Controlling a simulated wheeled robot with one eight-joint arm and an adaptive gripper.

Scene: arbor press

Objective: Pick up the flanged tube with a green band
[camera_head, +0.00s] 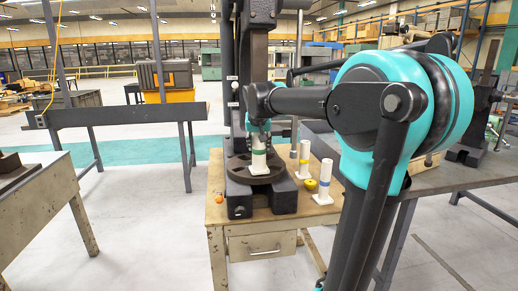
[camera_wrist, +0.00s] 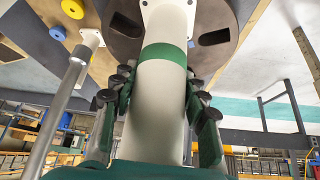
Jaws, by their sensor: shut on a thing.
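The flanged tube with a green band (camera_head: 259,161) is white and upright, flange down, at the round dark plate of the arbor press (camera_head: 238,187). I cannot tell whether its flange touches the plate. In the wrist view the tube (camera_wrist: 153,100) runs down the middle, with the green band near its flange at the top edge. My gripper (camera_head: 259,132) comes from above and is shut on the tube's upper part. In the wrist view its fingers (camera_wrist: 160,105) lie on both sides of the tube.
A yellow-banded tube (camera_head: 304,160) and a blue-banded tube (camera_head: 325,182) stand right of the press on the wooden bench (camera_head: 290,219). A small yellow round piece (camera_head: 311,185) lies between them. An orange ball (camera_head: 220,199) is at the left. The press column rises close behind my gripper.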

